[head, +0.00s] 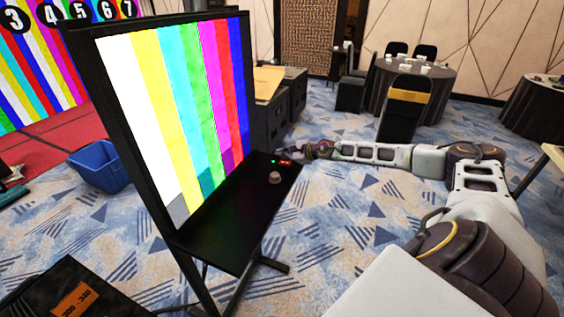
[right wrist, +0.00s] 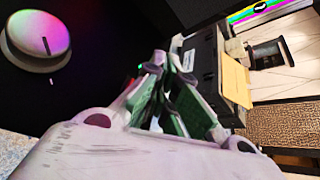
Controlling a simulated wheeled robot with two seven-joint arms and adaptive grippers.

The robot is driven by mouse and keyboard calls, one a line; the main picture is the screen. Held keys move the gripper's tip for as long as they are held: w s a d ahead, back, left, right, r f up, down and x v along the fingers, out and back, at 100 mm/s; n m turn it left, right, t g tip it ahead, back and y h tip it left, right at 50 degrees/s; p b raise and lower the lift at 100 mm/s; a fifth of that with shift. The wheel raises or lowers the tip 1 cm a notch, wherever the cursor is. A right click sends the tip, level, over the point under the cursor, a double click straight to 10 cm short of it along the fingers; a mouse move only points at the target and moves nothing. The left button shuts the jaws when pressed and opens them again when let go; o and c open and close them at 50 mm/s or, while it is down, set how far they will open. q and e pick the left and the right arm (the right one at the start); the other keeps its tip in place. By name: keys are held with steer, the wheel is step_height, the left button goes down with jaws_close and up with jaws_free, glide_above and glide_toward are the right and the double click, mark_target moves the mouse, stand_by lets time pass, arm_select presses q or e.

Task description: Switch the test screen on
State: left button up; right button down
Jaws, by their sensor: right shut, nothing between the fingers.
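The test screen (head: 190,100) stands upright on a black stand and shows bright vertical colour bars. A black shelf (head: 225,215) juts out below it. On the shelf are a round pale knob (head: 275,178), a small green light (head: 273,161) and a red part (head: 286,162). My right gripper (head: 312,150) is at the shelf's far right corner, close to the red part. In the right wrist view its fingers (right wrist: 168,85) are shut and empty. The knob (right wrist: 38,38) lies left of them there, apart from them. Whether the fingertips touch anything is unclear. My left gripper is not in view.
A blue bin (head: 98,167) stands on the carpet left of the screen. Dark cabinets (head: 272,122) are behind it. A round table (head: 415,85) with chairs is at the back right. A black box (head: 60,290) is at the lower left. The carpet right of the shelf is open.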

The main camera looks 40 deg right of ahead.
mark_target(287, 164)
steer(key=shift+s+d+r+p, duration=0.15)
steer(key=shift+s+r, duration=0.1)
steer(key=shift+r, duration=0.55)
steer(key=shift+s+d+r+p, duration=0.1)
steer(key=shift+s+r+p, duration=0.15)
steer(key=shift+r, duration=0.55)
steer(key=shift+s+d+r+p, duration=0.1)
steer(key=shift+s+r, duration=0.15)
steer(key=shift+r, duration=0.55)
steer(key=shift+m, duration=0.3)
